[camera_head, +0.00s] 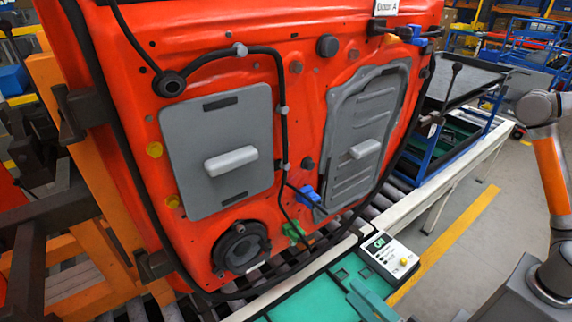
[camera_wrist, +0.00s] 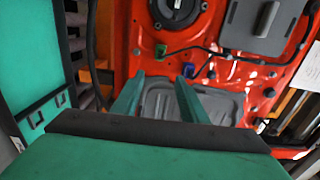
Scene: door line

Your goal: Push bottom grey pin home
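The red-orange door (camera_head: 215,90) stands upright with a black cable across it. Light grey pins sit along the cable. The top one (camera_head: 240,49) and the middle one (camera_head: 282,110) are above the bottom grey pin (camera_head: 285,167), which lies between the two grey panels. How far it sticks out is too small to tell. In the wrist view a small pale spot right of the blue connector may be this pin; I cannot be sure. My gripper (camera_wrist: 160,84) is open and empty, its two teal fingers apart, pointing at the ribbed grey panel (camera_wrist: 160,104).
A blue connector (camera_head: 309,193), a green connector (camera_head: 293,230) and a round black speaker (camera_head: 241,247) are on the lower door. Grey handles project from both panels. A teal surface (camera_head: 312,300) with a labelled control box (camera_head: 390,257) is in front. A blue-framed cart stands right.

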